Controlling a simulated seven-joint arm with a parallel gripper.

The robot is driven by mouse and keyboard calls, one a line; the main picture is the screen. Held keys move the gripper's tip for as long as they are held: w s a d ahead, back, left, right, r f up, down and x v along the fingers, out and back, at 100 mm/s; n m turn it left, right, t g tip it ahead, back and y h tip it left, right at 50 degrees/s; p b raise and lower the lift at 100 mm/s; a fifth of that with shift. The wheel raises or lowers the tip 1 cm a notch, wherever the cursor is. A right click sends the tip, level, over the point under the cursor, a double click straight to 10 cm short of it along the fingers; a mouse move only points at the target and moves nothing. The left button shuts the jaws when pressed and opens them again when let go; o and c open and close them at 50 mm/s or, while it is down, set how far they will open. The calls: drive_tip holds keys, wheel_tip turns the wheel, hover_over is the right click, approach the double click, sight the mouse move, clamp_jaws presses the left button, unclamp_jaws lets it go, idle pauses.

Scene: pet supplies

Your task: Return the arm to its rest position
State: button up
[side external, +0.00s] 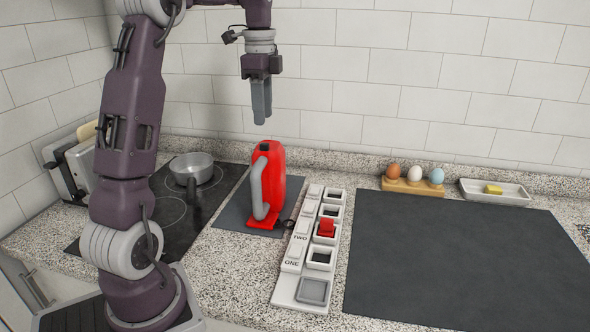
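My gripper (261,102) hangs pointing down in the side external view, high above the counter and in front of the tiled wall. It is above the red appliance with a grey handle (274,180), well clear of it. Its two grey fingers look close together, with nothing visible between them. From this angle I cannot tell whether there is a gap. My arm rises from its base at the lower left and bends over at the top of the picture.
A white board (284,287) with labelled slots holds a red piece (326,228). A pot (192,167) stands on the dark hob, near a toaster (76,165). Eggs in a wooden holder (411,186) and a white dish (510,196) stand behind a large dark mat (450,260), which is clear.

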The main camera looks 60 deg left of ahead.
drive_tip(key=s+d+r+n+t+y, duration=0.15)
drive_tip(key=s+d, duration=0.25)
drive_tip(key=d, duration=0.6)
drive_tip(key=s+d+r+n+t+h, duration=0.1)
drive_tip(key=s+d+n+t, duration=0.2)
drive_tip(key=d, duration=0.6)
drive_tip(key=s+d+f+n, duration=0.2)
drive_tip(key=s+d+f, duration=0.1)
drive_tip(key=s, duration=0.3)
drive_tip(key=s+d+f+n+t, duration=0.1)
drive_tip(key=s+d+f+n, duration=0.1)
drive_tip(key=s+d+f, duration=0.1)
drive_tip(key=s+d, duration=0.1)
drive_tip(key=s, duration=0.1)
drive_tip(key=shift+s+d, duration=0.25)
drive_tip(key=shift+s, duration=0.15)
